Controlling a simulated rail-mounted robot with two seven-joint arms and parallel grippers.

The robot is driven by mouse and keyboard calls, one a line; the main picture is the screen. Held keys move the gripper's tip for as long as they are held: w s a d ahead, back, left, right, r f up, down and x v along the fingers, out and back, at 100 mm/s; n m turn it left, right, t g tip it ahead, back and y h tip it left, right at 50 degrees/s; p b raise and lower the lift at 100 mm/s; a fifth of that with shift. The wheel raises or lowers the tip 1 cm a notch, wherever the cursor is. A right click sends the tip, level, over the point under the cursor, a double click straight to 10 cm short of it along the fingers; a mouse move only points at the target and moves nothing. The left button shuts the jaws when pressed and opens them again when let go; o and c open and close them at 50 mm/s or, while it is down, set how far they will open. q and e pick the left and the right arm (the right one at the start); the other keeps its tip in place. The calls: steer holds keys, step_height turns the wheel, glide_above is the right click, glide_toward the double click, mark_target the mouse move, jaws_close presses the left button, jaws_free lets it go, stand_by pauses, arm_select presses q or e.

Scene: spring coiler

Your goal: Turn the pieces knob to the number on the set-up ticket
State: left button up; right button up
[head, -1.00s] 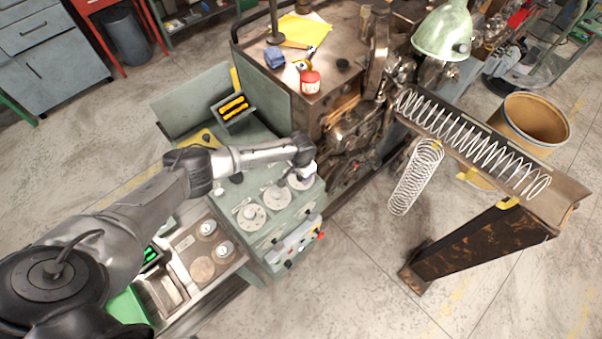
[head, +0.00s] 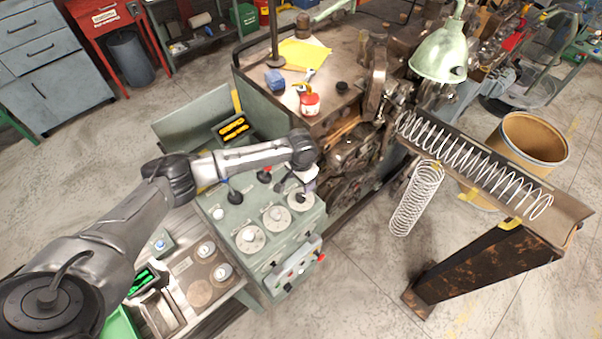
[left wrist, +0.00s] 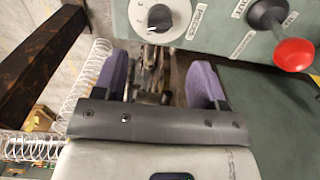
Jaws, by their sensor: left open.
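Three round white dials sit in a row on the green control panel (head: 285,243): a left dial (head: 250,239), a middle dial (head: 276,218) and a right dial (head: 302,202). My left gripper (head: 303,183) hangs just above and behind the right dial. In the left wrist view my left gripper (left wrist: 160,78) is open, its two purple fingers apart with nothing between them. A dark pointer knob on a white dial (left wrist: 159,18) lies beyond the fingertips, not touched. No set-up ticket can be made out. My right gripper is not in view.
A red ball lever (left wrist: 293,54) stands to the right of the knob in the wrist view. A steel trough (head: 530,205) with a coil spring (head: 470,160) extends right. A yellow sheet (head: 304,53) lies on the machine.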

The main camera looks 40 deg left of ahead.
arm_select(q)
steer(key=shift+r, duration=1.95)
